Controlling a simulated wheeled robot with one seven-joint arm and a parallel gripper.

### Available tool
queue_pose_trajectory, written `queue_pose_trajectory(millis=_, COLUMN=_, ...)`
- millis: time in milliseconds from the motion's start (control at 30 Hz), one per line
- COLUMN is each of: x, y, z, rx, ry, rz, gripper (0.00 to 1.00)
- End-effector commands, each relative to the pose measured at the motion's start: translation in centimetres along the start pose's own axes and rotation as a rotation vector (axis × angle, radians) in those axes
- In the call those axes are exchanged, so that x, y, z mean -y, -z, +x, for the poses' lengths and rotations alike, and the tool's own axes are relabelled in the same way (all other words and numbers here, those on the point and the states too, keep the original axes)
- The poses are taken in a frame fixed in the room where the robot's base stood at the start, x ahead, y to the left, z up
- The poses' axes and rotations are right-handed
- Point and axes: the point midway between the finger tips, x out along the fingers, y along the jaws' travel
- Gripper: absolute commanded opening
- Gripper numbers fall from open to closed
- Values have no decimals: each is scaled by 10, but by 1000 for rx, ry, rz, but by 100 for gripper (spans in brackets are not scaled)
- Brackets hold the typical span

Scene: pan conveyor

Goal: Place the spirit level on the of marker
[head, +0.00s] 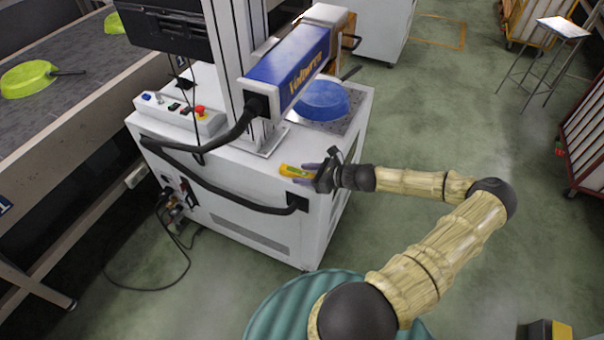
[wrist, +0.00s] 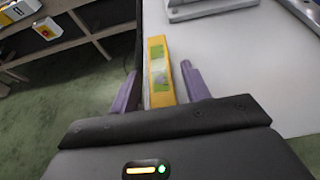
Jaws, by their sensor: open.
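The spirit level (head: 297,171) is a small yellow bar with a green patch. It lies at the edge of the white top of the marker (head: 185,170), a white cabinet with a column and a blue laser head (head: 290,68). The level also shows in the wrist view (wrist: 160,72), along the left edge of the white top (wrist: 235,60). My gripper (head: 308,171) is open at the level. In the wrist view its purple fingers (wrist: 160,82) stand on either side of the level, with gaps to both. The level's near end is hidden behind my gripper body.
A blue pan (head: 323,100) sits under the laser head. A control box with a red button (head: 200,112) stands on the cabinet's left. A conveyor (head: 85,90) with green pans runs at the left. Green floor is clear at the right, before a stool (head: 563,28).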

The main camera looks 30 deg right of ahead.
Motion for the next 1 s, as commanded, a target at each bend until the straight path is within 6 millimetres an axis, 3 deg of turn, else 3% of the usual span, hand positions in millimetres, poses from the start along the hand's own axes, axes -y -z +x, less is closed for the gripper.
queue_pose_trajectory(millis=500, x=2, y=1, z=-96, rx=-3, ry=6, rz=1, gripper=47)
queue_pose_trajectory(millis=667, x=1, y=1, z=-107, rx=-1, ry=4, rz=1, gripper=47)
queue_pose_trajectory(millis=1000, x=0, y=0, z=-106, rx=-1, ry=1, rz=0, gripper=47)
